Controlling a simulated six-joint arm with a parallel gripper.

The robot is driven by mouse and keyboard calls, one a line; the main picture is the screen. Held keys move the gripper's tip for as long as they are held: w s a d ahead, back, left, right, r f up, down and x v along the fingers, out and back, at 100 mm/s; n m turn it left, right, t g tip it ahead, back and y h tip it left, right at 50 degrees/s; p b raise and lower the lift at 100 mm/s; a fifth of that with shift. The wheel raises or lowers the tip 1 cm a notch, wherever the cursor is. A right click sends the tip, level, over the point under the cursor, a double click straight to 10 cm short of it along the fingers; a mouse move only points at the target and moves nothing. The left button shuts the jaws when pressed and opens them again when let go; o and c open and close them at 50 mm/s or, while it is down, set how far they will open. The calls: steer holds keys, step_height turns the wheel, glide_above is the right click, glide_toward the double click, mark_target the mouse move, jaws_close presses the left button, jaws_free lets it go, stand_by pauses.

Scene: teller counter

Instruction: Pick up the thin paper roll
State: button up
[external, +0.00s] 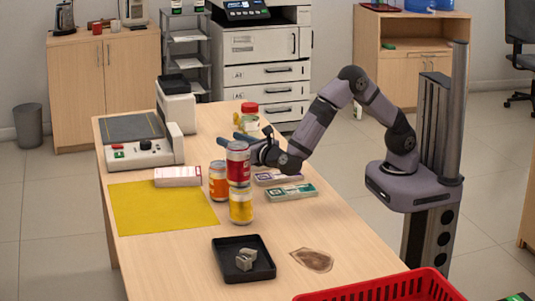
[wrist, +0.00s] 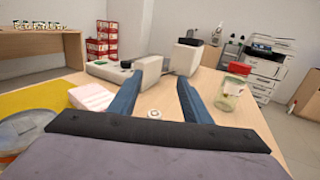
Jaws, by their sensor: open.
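My gripper (wrist: 159,76) is open, with its two blue fingers apart and nothing held between them. In the external view my gripper (external: 230,142) is low over the counter, behind a stack of cans that partly hides it. A small white round piece (wrist: 154,113), seen between the fingers near their base in the wrist view, looks like the thin paper roll seen end-on. Whether it touches a finger I cannot tell. In the external view I cannot make out the roll; the cans and gripper cover that area.
A red-lidded jar (wrist: 230,92) stands right of the fingers. A white box (external: 178,176), yellow mat (external: 160,208), black tray (external: 228,272) and banknote bundles (external: 292,192) lie around.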

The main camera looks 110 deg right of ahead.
step_height(320, 180, down, 8)
steer(key=shift+r+b, duration=0.15)
steer(key=shift+b, duration=0.15)
steer(key=shift+w+d, duration=0.25)
steer(key=shift+d, duration=0.35)
steer(key=shift+d, duration=0.1)
steer(key=shift+x, duration=3.05)
steer(key=shift+c, duration=0.6)
jaws_close()
